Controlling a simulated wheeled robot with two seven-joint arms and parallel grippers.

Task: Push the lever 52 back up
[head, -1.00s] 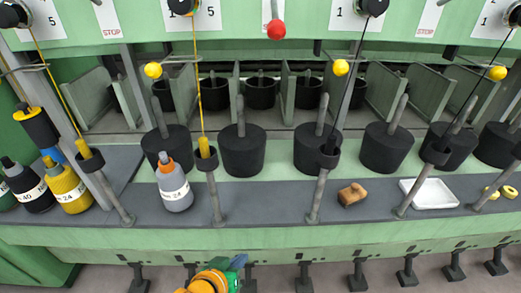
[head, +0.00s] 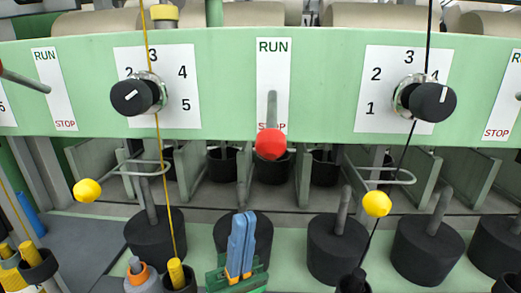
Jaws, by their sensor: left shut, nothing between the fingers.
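In the head view, a lever with a red ball knob (head: 271,143) stands at the middle of the green front panel. Its grey shaft hangs down over a white plate marked RUN at the top and STOP at the bottom, and the knob is at the STOP end. I cannot read a number on it. My left gripper (head: 240,243) shows at the bottom, below the knob and a little left, with its blue fingers pointing up. It is shut and empty, apart from the lever. My right gripper is not in view.
Numbered dials (head: 138,96) and (head: 427,98) flank the plate. Yellow balls on wire arms (head: 87,190) and (head: 376,204) stick out below the panel. Yellow and black strands run down past the dials. Black weights (head: 337,247) stand behind. Part of another lever (head: 25,80) enters at the left.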

